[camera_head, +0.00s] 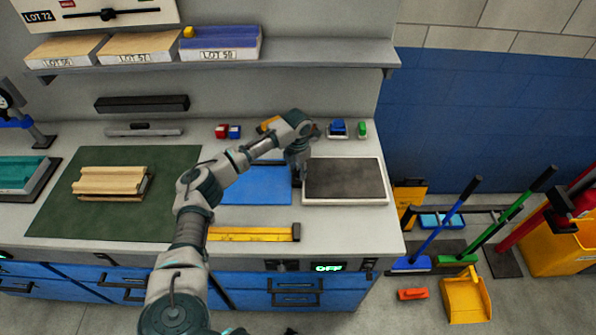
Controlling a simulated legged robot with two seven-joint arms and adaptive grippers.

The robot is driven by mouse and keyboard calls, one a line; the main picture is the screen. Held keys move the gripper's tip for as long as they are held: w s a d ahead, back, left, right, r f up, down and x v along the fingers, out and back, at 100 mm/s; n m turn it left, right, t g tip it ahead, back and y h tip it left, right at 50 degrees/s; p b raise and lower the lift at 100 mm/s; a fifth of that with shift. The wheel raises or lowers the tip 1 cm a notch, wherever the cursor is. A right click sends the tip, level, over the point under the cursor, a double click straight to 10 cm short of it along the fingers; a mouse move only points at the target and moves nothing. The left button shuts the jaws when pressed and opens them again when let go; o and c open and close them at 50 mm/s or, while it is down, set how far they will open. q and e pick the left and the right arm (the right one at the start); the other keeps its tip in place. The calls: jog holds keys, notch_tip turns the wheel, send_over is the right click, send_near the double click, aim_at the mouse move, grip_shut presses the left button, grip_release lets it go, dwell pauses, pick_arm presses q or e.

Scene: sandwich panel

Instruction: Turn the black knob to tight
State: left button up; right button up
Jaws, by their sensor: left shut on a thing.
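My left gripper (297,178) points down at the gap between a blue mat (262,186) and a dark plate with a pale rim (345,178). It is shut on a small dark thing at its fingertips, which seems to be the black knob. The fingers and wrist hide most of it, so its turn angle and any tight mark cannot be read. My right gripper does not show.
A yellow bar (250,234) lies in front of the blue mat. Pale wooden pieces (110,182) lie on a green mat (60,215) at left. Small red, blue and green items stand behind. A shelf (320,54) hangs above. A front display (328,267) reads OFF.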

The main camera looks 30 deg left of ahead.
aim_at(297, 171)
pick_arm(q)
jog(key=shift+w+a+r, duration=0.1)
jog(key=shift+w+r, duration=0.1)
jog(key=shift+r, duration=0.1)
jog(key=o, duration=1.1)
jog(key=shift+c, duration=0.2)
jog(key=shift+o, duration=0.4)
jog(key=shift+f, duration=0.2)
notch_tip(297, 171, up, 12)
jog(key=shift+a+f, duration=0.1)
